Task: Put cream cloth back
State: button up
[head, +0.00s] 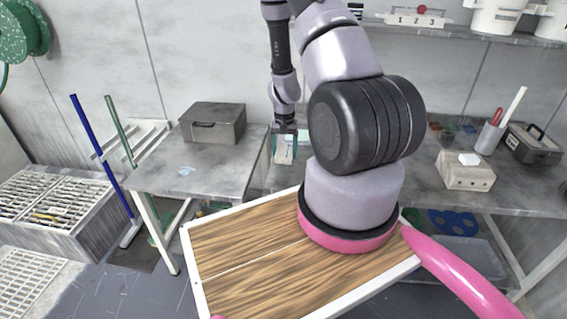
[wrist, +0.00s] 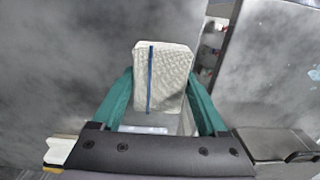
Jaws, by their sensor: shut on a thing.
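The cream cloth (wrist: 165,85) is a pale, quilted, block-like piece with a dark blue stripe down it. My gripper (wrist: 162,78) has its two teal fingers on either side of the cloth and is shut on it. In the head view my gripper (head: 284,143) points down at the far side of the scene, with the cloth (head: 284,156) between its fingers. The cloth is over or at a grey surface between the left table and the right bench. I cannot tell if it touches that surface.
A grey lidded box (head: 214,122) stands on the left metal table (head: 165,177), left of my gripper. The right bench (head: 430,192) holds a pale block (head: 466,172), a cup of pens (head: 490,138) and a dark toolbox (head: 535,143). A shelf (head: 470,35) hangs above.

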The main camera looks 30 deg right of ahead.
aim_at(285, 168)
jog(key=shift+f, duration=2.25)
jog(key=shift+d, duration=0.1)
jog(key=shift+f, duration=0.15)
jog(key=o, duration=1.1)
